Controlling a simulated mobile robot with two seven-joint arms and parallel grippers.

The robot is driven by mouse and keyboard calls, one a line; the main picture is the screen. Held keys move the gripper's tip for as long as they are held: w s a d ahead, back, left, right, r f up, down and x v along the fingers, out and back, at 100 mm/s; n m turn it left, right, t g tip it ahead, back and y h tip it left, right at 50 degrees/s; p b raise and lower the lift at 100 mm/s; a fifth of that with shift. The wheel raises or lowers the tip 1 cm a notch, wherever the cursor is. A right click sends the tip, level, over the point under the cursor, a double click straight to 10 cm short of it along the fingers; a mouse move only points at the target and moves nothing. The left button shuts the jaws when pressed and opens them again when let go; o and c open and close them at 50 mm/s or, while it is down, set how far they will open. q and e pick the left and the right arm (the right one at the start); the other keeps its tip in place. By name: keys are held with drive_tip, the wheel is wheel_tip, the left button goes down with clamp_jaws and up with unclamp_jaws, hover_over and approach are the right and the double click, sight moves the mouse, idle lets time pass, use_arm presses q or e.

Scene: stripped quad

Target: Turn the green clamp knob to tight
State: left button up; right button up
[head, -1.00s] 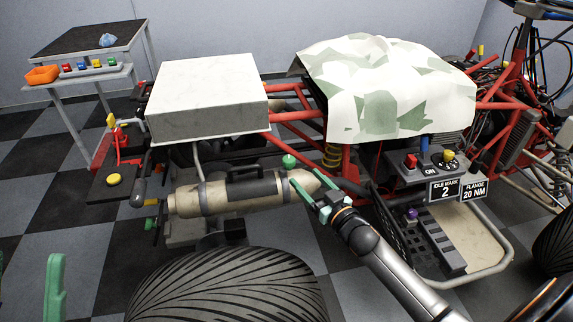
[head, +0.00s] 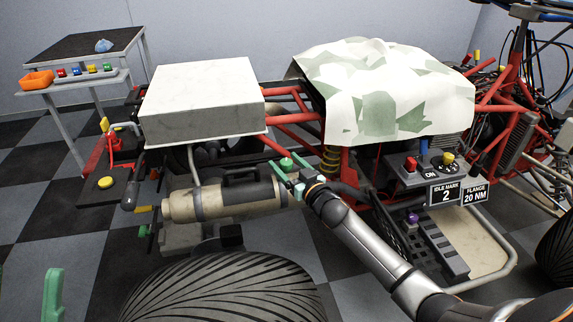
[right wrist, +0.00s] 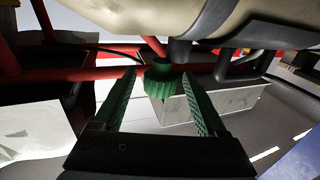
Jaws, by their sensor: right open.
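The green clamp knob (head: 286,164) stands by the right end of the beige exhaust canister (head: 240,198), near the red frame. In the right wrist view the ribbed green knob (right wrist: 159,79) lies between and just beyond the fingertips. My right gripper (head: 289,178) is open around the line to the knob, its green fingers apart (right wrist: 162,95). I cannot tell whether a finger touches it. Only a green part of my left gripper (head: 53,295) shows at the lower left edge, and its jaw opening is not clear.
A tyre (head: 225,288) fills the lower middle. A white box (head: 203,95) and a camouflage cloth (head: 385,90) cover the frame above. A switch panel (head: 425,175) with a yellow knob (head: 448,159) stands to the right. A side table (head: 85,48) is at the back left.

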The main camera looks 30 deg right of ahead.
clamp_jaws()
idle(0.4)
drive_tip(key=shift+a+m+h+b, duration=0.2)
drive_tip(key=shift+m+h+b, duration=0.2)
drive_tip(key=shift+m+h, duration=0.5)
drive_tip(key=shift+r+m+h+b, duration=0.1)
drive_tip(key=shift+m+h+b, duration=0.5)
drive_tip(key=shift+h, duration=0.5)
drive_tip(key=shift+d+h, duration=0.15)
drive_tip(key=shift+h, duration=0.35)
unclamp_jaws()
